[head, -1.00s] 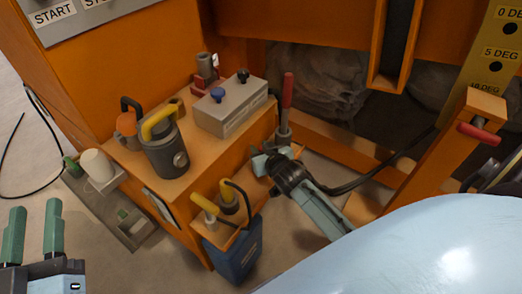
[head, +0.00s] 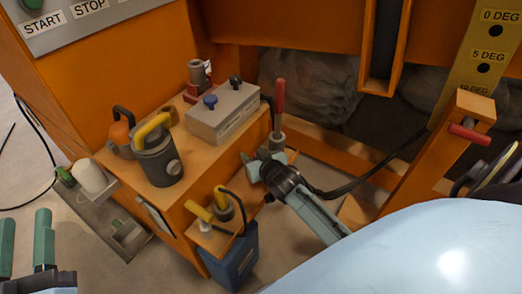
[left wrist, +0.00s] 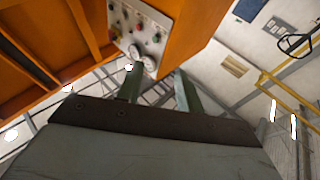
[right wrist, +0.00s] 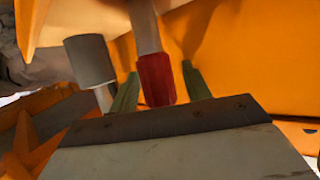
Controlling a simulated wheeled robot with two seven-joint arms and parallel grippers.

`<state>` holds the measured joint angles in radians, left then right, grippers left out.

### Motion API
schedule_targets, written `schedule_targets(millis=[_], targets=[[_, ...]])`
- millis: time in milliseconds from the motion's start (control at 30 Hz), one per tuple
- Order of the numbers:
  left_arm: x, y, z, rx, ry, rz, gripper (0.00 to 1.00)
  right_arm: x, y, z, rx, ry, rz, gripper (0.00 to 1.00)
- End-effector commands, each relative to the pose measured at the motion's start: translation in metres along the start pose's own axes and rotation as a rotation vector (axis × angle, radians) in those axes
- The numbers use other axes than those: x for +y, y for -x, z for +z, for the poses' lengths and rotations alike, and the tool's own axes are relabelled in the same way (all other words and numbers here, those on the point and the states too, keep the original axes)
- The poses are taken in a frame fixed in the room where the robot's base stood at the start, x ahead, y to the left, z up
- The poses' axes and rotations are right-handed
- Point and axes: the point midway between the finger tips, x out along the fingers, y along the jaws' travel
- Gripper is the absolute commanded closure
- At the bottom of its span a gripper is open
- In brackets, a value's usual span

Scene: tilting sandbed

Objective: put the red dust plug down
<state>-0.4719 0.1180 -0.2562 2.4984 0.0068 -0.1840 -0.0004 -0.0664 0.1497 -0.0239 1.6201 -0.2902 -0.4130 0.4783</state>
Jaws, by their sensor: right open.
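No part is clearly a dust plug. Small red pieces (head: 191,97) sit beside a grey socket on the orange bench, and a red grip (head: 280,96) stands upright on a grey stem behind my right gripper. My right gripper (head: 264,164) is open beside the bench's right side, just in front of that stem. In the right wrist view a red piece on a grey rod (right wrist: 157,78) appears between the open fingers; I cannot tell whether they touch it. My left gripper (head: 25,242) is open and empty at the lower left, away from the bench.
A grey box with knobs (head: 223,114), a dark canister with a yellow handle (head: 157,160) and an orange jug (head: 122,135) stand on the bench. Yellow-handled tools (head: 222,205) sit in a low shelf above a blue container (head: 233,262). A black cable (head: 362,184) runs right.

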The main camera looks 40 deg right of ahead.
Motion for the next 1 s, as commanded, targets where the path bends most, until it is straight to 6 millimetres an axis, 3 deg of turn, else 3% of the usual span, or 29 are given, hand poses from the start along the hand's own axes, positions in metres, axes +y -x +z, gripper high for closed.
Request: schedule_targets(millis=[267, 467, 767, 1000], targets=[[-0.008, 0.007, 0.037, -0.244, -0.009, -0.019, 0.64, 0.000, 0.021, -0.001, -0.001, -0.001, -0.001, 0.52], [-0.015, 0.023, 0.070, -0.464, -0.015, -0.038, 0.64, 0.000, 0.042, -0.002, -0.001, 0.000, 0.000, 0.52], [-0.026, 0.062, 0.110, -0.794, -0.017, -0.069, 0.64, 0.000, 0.073, -0.001, -0.002, -0.001, 0.000, 0.52], [-0.033, 0.103, 0.131, -1.051, -0.012, -0.094, 0.64, 0.000, 0.098, -0.002, -0.001, -0.001, 0.001, 0.52]])
